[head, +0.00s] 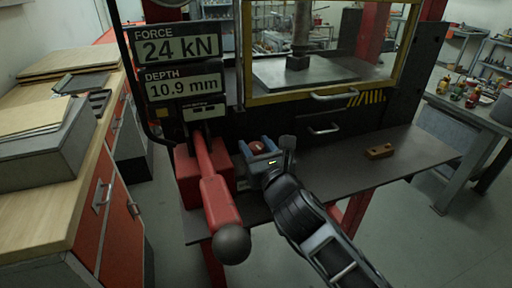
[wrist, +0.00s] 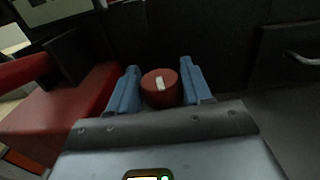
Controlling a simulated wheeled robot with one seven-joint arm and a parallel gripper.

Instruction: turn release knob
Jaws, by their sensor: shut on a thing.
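The release knob (wrist: 158,90) is a small red round knob with a white mark on its face, low on the front of the press. It also shows in the head view (head: 257,148). My gripper (wrist: 160,88) has its two blue fingers on either side of the knob and is shut on it. In the head view my gripper (head: 258,152) reaches in from the lower right, just right of the red pump block. The white mark stands nearly upright, tilted slightly. What lies behind the knob is hidden.
A red lever (head: 215,185) with a dark ball end juts forward left of my gripper, close to it. The display (head: 178,62) reads 24 kN and 10.9 mm. A yellow-framed guard (head: 325,95) is above. A brown block (head: 379,151) lies on the grey shelf (head: 420,150), otherwise clear at right.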

